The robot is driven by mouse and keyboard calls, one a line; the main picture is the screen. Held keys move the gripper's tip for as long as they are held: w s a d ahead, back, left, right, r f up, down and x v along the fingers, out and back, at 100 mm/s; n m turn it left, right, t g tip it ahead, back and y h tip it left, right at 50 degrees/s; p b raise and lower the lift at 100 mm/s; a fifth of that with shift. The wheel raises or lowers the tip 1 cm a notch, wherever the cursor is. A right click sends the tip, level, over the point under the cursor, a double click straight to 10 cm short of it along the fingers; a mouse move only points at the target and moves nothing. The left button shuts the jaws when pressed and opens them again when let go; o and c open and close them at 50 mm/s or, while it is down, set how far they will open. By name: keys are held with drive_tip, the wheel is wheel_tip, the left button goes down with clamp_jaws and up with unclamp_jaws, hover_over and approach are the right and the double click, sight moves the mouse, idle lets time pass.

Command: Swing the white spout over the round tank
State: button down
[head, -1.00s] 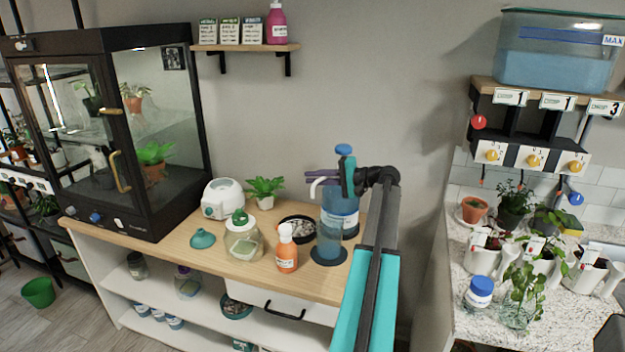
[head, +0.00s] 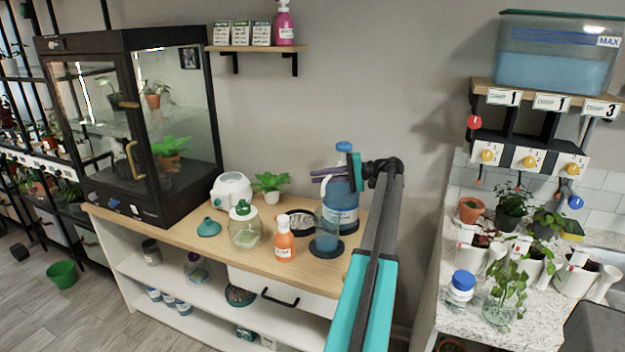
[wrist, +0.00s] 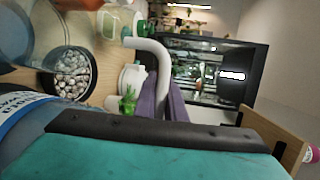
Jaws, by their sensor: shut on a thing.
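The white spout (wrist: 148,46) is a curved tube in the wrist view, its bent end pointing left in that picture. My gripper (wrist: 166,106) has its purple fingers shut on the spout; the fingers partly hide it. In the head view my gripper (head: 326,175) is above the bench beside the blue jug (head: 344,208), and the spout is too small to make out clearly. The round tank (head: 327,231), clear with blue liquid, stands on a dark disc in front of the jug, below my fingers. I cannot tell whether the spout's end is exactly over it.
An orange bottle (head: 284,243), a green-lidded jar (head: 244,230) and a small plant (head: 269,185) stand left of the tank. A dark pebble dish (wrist: 68,73) is close by. A glass cabinet (head: 140,125) stands at left; a wall shelf (head: 252,48) is above.

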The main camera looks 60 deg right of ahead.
drive_tip(key=shift+s+d+f, duration=0.1)
drive_tip(key=shift+s, duration=0.2)
drive_tip(key=c, duration=1.8)
unclamp_jaws()
drive_tip(key=shift+w, duration=0.1)
drive_tip(key=shift+w, duration=0.1)
